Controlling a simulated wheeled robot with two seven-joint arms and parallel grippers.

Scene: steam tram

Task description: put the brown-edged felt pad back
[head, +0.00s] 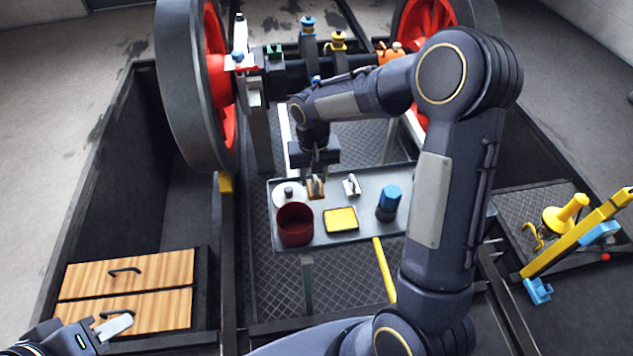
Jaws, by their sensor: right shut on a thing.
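My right gripper (316,181) reaches down over the far left part of the grey tray table (310,244). It is shut on a small brown-edged piece (316,189), which looks like the felt pad. The fingers hide part of it, and I cannot tell whether it touches the tray. My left gripper (112,325) is at the lower left, in front of the wooden drawers; its finger opening is unclear.
The tray holds a dark red pot (295,226), a white round item (289,193), a yellow pad-like block (341,219), a small white piece (351,185) and a blue bottle (388,201). Wooden drawers (127,275) are left. Large red-spoked wheels (215,65) stand behind.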

